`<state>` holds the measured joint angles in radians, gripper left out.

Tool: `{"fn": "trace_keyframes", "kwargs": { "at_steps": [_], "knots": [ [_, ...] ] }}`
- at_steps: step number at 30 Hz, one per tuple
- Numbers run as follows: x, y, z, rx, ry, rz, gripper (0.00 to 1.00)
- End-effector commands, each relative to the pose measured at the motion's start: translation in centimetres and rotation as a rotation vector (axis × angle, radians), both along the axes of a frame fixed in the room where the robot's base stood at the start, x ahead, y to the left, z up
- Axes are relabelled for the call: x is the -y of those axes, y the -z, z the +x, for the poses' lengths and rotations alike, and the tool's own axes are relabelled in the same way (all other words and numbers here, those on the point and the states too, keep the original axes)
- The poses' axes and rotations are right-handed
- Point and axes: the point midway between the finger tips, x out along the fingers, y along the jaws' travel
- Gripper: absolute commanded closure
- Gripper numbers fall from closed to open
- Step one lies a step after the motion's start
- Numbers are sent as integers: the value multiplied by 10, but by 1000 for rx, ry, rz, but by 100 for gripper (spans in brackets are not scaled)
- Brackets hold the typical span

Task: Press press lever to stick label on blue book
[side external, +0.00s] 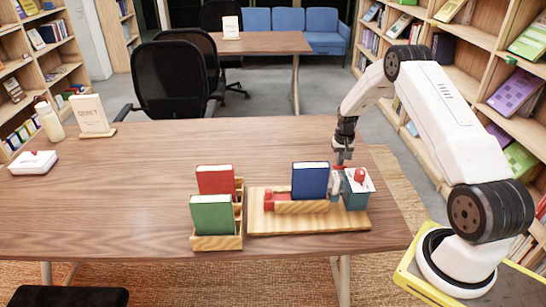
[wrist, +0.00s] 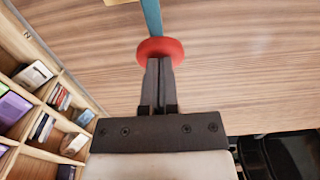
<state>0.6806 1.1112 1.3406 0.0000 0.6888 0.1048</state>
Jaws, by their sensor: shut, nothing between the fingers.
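The blue book (side external: 310,179) stands upright in a low wooden holder on a wooden board (side external: 345,222). At the board's right end is the labelling press, with a teal and white body (side external: 356,197) and a red knob (side external: 360,174). My gripper (side external: 343,161) points down just above the press, near its back. In the wrist view, my shut, empty fingers (wrist: 159,62) overlap the round red knob (wrist: 160,48) of the press lever. A blue bar (wrist: 152,17) runs away from that knob. I cannot tell whether the fingertips touch the knob.
A wooden rack (side external: 217,243) with a red book (side external: 215,180) and a green book (side external: 211,214) stands left of the board. A white case (side external: 33,163), bottle (side external: 48,121) and sign (side external: 91,114) sit at far left. The table behind the board is clear.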

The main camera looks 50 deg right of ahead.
Motion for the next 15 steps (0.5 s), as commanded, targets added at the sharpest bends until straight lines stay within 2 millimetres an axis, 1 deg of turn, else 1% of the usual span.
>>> {"fn": "trace_keyframes", "kwargs": {
  "at_steps": [9,15],
  "knots": [
    [-1,1,-1,-3,0,3,100],
    [-1,-4,-1,-3,0,3,100]
  ]
}}
